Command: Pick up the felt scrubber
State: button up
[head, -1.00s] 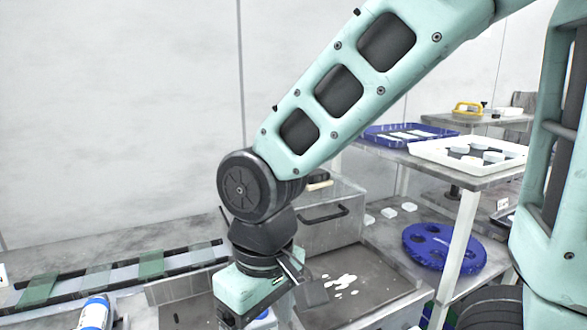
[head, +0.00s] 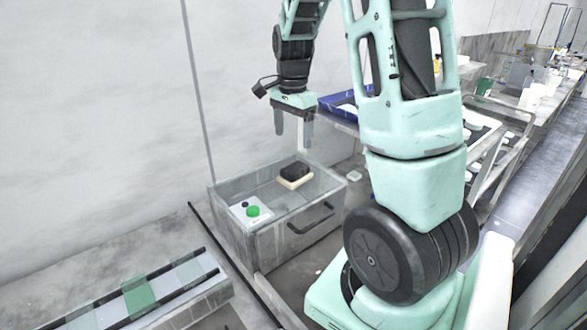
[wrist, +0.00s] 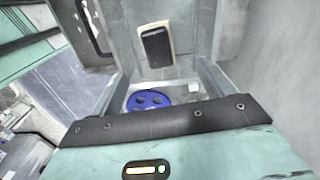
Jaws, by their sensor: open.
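The felt scrubber, a black block on a cream pad (head: 294,175), lies at the far right end of an open-topped grey metal box (head: 228,241). It also shows in the wrist view (wrist: 157,46), near the top centre. My gripper (head: 294,136) points down above that end of the box, its two grey fingers apart with nothing between them. A clear gap shows between the fingertips and the scrubber. In the wrist view the dark edge of my gripper's body covers the lower part.
A white unit with a green knob (head: 253,211) and a black knob sits at the box's near left end. The box has a black front handle (head: 311,219). A blue tray (head: 338,101) is behind my gripper. A striped rail (head: 138,297) lies front left. A blue disc (wrist: 147,100) shows in the wrist view.

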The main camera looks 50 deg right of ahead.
aim_at(295, 167)
notch_tip(295, 167, down, 6)
jog(key=shift+p, duration=0.6)
jog(key=shift+s+d+f+p, duration=0.15)
jog(key=shift+f+p, duration=0.45)
jog(key=shift+f, duration=0.75)
jog(key=shift+s+f+p, duration=0.15)
jog(key=shift+f+p, duration=0.45)
jog(key=shift+f, duration=0.7)
jog(key=c, duration=1.1)
